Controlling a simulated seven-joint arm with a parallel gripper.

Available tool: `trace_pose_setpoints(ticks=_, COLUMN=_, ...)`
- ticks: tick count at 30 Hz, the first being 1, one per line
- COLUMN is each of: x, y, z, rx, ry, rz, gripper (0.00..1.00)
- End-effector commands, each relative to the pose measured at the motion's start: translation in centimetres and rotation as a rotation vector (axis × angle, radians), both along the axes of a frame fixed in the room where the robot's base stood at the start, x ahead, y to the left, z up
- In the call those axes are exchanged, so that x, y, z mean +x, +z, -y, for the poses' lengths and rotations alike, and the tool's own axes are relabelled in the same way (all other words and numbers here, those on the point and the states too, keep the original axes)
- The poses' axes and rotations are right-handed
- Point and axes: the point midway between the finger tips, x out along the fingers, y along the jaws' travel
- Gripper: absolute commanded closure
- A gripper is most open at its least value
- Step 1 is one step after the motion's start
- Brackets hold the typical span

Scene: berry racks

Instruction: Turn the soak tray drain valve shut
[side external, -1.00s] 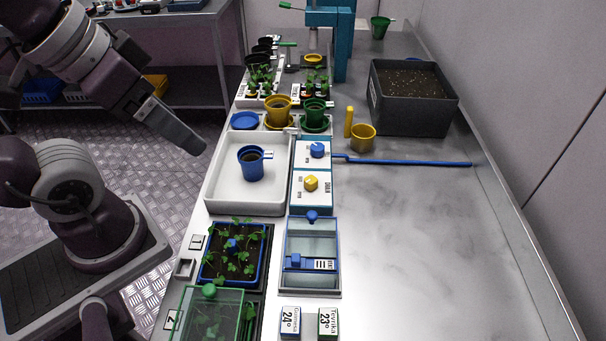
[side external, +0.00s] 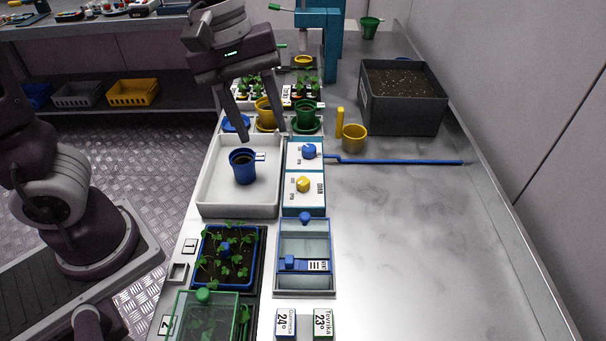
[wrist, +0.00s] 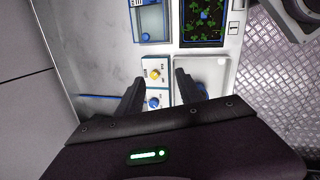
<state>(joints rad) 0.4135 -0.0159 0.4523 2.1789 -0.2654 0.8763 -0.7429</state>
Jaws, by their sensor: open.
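The white soak tray (side external: 212,203) stands mid-bench with a blue pot (side external: 243,172) of dark soil in it. Beside it is a white two-knob panel. Its yellow knob (side external: 303,184) is on the nearer half, whose small label seems to read DRAIN; its blue knob (side external: 309,151) is on the farther half. I cannot tell the yellow knob's exact turn. My gripper (side external: 262,134) is open and empty, pointing down above the tray's far part, touching neither knob. In the wrist view the yellow knob (wrist: 154,74) shows between my fingertips (wrist: 160,79), below them in depth.
Yellow and green pots (side external: 306,118) stand behind the tray. A blue rod (side external: 400,162) lies right of the panel. A grey soil bin (side external: 402,125) and yellow cup (side external: 354,146) stand farther back. A clear-lidded blue box (side external: 304,240) and seedling tray (side external: 226,287) are nearer. The right bench is clear.

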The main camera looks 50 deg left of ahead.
Motion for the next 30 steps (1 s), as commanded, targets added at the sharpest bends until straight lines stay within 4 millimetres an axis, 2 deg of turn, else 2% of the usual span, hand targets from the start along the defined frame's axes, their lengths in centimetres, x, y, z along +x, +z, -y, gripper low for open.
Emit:
trace_pose_setpoints(ticks=1, x=2.0, y=-2.2, z=0.5, rx=0.020, ry=0.125, rz=-0.077, gripper=0.57)
trace_pose_setpoints(ticks=3, x=4.5, y=-4.9, z=1.0, rx=0.060, ry=0.317, rz=-0.145, gripper=0.57)
trace_pose_setpoints(ticks=6, x=6.7, y=-7.8, z=1.3, rx=0.120, ry=0.509, rz=-0.181, gripper=0.57)
trace_pose_setpoints(ticks=9, x=7.8, y=-9.2, z=1.3, rx=0.155, ry=0.605, rz=-0.185, gripper=0.57)
trace_pose_setpoints(ticks=13, x=8.0, y=-10.9, z=1.3, rx=0.163, ry=0.631, rz=-0.187, gripper=0.57)
trace_pose_setpoints(ticks=21, x=7.9, y=-15.7, z=1.2, rx=0.161, ry=0.627, rz=-0.187, gripper=0.57)
trace_pose_setpoints(ticks=24, x=8.0, y=-16.4, z=1.2, rx=0.161, ry=0.628, rz=-0.186, gripper=0.57)
trace_pose_setpoints(ticks=30, x=8.0, y=-16.5, z=1.2, rx=0.160, ry=0.626, rz=-0.185, gripper=0.57)
